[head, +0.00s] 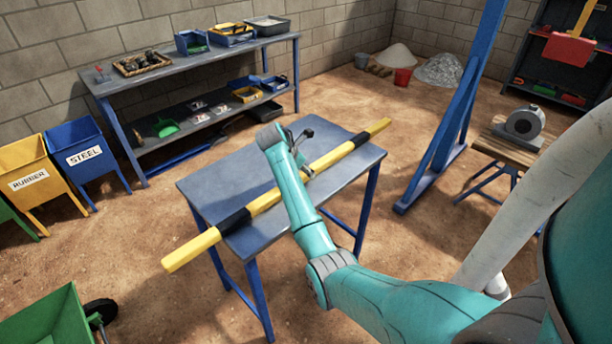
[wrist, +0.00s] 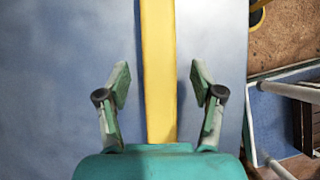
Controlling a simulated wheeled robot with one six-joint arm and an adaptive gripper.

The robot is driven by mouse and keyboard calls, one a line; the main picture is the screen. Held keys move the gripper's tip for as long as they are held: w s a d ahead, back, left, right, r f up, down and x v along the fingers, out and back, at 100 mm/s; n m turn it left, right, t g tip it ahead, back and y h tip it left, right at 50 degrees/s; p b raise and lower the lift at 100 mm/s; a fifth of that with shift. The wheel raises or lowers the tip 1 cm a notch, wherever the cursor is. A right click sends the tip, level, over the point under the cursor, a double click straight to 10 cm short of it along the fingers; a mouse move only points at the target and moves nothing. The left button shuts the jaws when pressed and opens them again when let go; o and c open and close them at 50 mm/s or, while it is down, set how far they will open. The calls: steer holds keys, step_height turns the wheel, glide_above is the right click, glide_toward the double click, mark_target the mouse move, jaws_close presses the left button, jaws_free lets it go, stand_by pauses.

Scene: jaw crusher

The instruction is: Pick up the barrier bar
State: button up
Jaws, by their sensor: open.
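The barrier bar (head: 263,203) is a long yellow bar with black bands. It lies across a blue-grey table (head: 205,187), with both ends sticking out past the table's edges. My gripper (head: 307,160) is over the middle of the bar in the head view, partly hidden by my own arm. In the wrist view my gripper (wrist: 160,85) is open, with one finger on each side of the yellow bar (wrist: 158,60). There is a gap between each finger and the bar. I cannot tell how high the fingertips are above the table.
A blue post (head: 465,100) stands right of the table. A small bench with a grey machine part (head: 525,122) is further right. A workbench (head: 190,65) with trays is at the back left, beside yellow and blue bins (head: 75,145). A green cart (head: 45,320) is at front left.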

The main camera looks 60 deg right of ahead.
steer(key=shift+x, duration=1)
steer(key=shift+w, duration=0.1)
jaws_close()
steer(key=shift+r, duration=0.2)
